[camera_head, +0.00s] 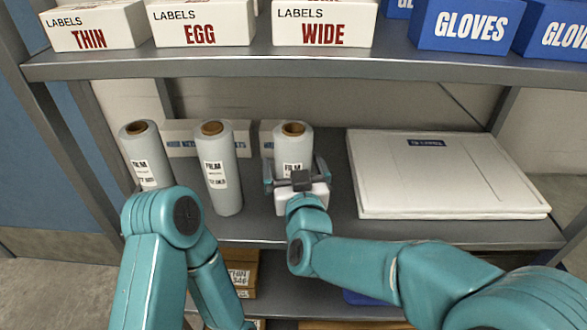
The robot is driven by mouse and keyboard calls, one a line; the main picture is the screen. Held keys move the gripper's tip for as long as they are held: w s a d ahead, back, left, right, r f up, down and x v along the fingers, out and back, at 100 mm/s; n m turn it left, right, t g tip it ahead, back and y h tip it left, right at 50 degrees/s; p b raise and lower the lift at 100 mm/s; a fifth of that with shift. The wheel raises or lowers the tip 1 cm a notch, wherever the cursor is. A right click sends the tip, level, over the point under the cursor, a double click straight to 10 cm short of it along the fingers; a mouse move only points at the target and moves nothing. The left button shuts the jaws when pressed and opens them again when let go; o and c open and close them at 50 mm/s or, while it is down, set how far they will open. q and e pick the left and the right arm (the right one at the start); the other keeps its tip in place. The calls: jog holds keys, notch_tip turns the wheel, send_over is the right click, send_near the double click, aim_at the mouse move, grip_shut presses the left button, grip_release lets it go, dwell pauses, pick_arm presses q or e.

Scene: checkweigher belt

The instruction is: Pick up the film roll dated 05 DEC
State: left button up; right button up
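Three upright film rolls with brown cores stand on the middle shelf: a left roll (143,150), a middle roll (220,165) and a right roll (292,143). Each has a white FILM label. The date lines are too small or blurred to read surely, and the right roll's lower label is hidden by my gripper. My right gripper (296,176) is at the right roll, with one finger on each side of it; whether the fingers press on it is not clear. My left arm bends down in front of the shelf and its gripper is out of view.
The middle shelf (335,228) also holds a large white flat case (440,180) at right and low boxes behind the rolls. Above is a shelf edge (240,65) with LABELS boxes (200,25) and blue GLOVES boxes (465,25). Cartons (240,275) sit below.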

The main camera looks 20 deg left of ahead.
jog(key=c, duration=1.3)
jog(key=shift+r, duration=0.15)
jog(key=shift+c, duration=1.2)
